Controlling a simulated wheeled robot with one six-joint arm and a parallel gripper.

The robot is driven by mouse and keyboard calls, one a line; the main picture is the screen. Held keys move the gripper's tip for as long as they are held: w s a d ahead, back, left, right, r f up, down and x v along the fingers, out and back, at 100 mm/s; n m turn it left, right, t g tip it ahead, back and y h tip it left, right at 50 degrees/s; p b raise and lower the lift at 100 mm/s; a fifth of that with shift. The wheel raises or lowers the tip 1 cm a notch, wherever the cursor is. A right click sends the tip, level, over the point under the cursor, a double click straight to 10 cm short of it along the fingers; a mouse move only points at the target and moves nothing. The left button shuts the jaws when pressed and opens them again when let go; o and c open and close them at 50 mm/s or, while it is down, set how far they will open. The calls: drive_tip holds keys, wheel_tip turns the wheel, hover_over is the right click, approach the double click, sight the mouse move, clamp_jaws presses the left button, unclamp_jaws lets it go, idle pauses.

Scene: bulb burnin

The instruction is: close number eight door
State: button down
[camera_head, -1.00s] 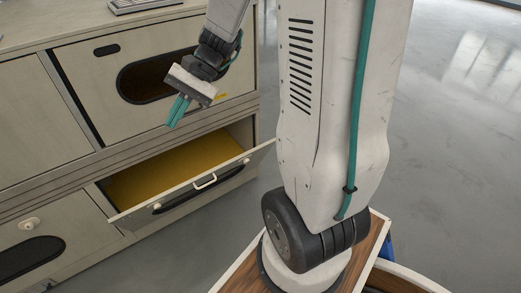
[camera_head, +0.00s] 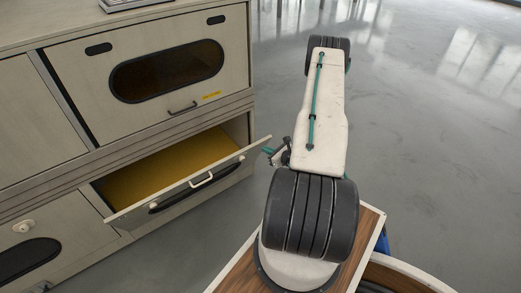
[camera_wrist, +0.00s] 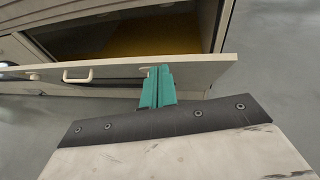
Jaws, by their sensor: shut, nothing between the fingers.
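One door (camera_head: 222,180) of the cabinet is open: the lower right flap, tilted outward, with a white handle (camera_head: 201,180) and a dark slot. No number is readable on it. The compartment behind it has a yellow floor (camera_head: 165,168). My gripper (camera_head: 267,151) is just beyond the flap's right end, partly hidden by my arm. In the wrist view, its teal fingers (camera_wrist: 157,72) are shut with nothing between them and overlap the flap's upper edge (camera_wrist: 195,72), right of the handle (camera_wrist: 77,76). I cannot tell whether they touch it.
The upper door (camera_head: 148,75) with a dark oval window is closed, its handle (camera_head: 182,108) below the window. A lower left door (camera_head: 45,240) with a round white knob is also closed. Grey floor (camera_head: 420,130) lies open to the right.

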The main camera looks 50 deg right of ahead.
drive_tip(key=s+d+f+m+g+h, duration=0.1)
drive_tip(key=s+d+f+m+h, duration=0.15)
drive_tip(key=s+f, duration=0.3)
approach(256, 146)
wheel_tip(256, 146, down, 3)
drive_tip(key=w, duration=0.2)
drive_tip(key=shift+w+d+r, duration=0.2)
drive_tip(key=shift+w+r, duration=0.05)
drive_tip(key=shift+w, duration=0.3)
drive_tip(key=shift+w+d+r, duration=0.2)
drive_tip(key=shift+w+d, duration=0.05)
drive_tip(key=shift+w, duration=0.3)
drive_tip(key=shift+w+d+r, duration=0.2)
drive_tip(key=shift+w+r, duration=0.05)
drive_tip(key=shift+w, duration=0.3)
